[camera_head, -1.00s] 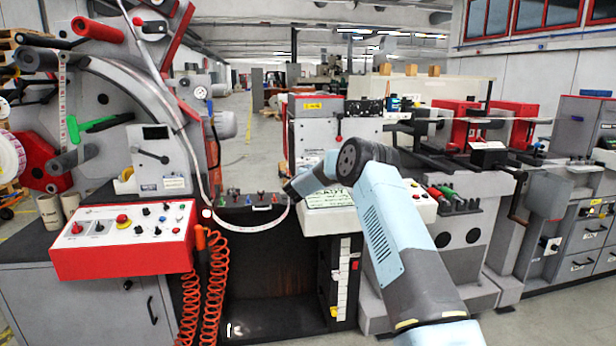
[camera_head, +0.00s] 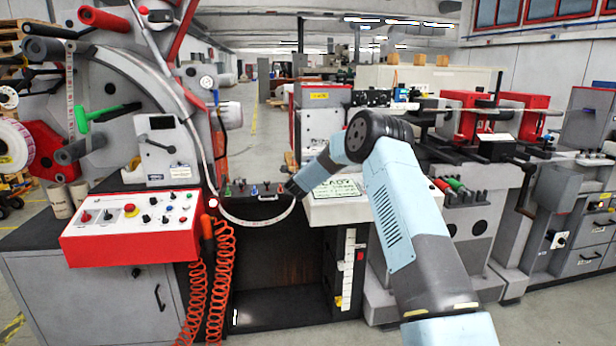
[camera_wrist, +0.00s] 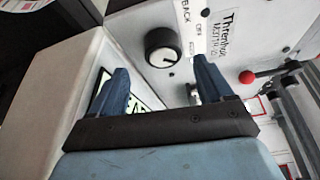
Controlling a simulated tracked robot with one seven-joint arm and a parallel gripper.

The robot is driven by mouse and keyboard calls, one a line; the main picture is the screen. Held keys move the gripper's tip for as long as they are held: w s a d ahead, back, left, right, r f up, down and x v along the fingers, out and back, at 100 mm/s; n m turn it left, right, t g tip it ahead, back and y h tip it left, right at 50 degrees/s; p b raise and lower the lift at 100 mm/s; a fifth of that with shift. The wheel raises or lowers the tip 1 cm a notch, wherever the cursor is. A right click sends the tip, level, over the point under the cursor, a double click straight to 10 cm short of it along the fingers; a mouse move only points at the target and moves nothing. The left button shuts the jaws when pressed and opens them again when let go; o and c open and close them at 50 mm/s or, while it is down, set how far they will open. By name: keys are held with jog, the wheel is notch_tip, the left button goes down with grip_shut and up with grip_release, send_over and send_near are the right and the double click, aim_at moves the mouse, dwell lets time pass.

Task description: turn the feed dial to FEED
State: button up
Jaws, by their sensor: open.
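In the head view my gripper's end is dark, by the machine's front, and the dial cannot be made out.
A white sloped box (camera_head: 372,203) with a green-lettered plate stands beside my arm. A red-edged control panel (camera_head: 130,228) is at left, with orange coiled hoses (camera_head: 222,280) nearby.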

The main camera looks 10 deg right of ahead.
jog(key=v, duration=0.8)
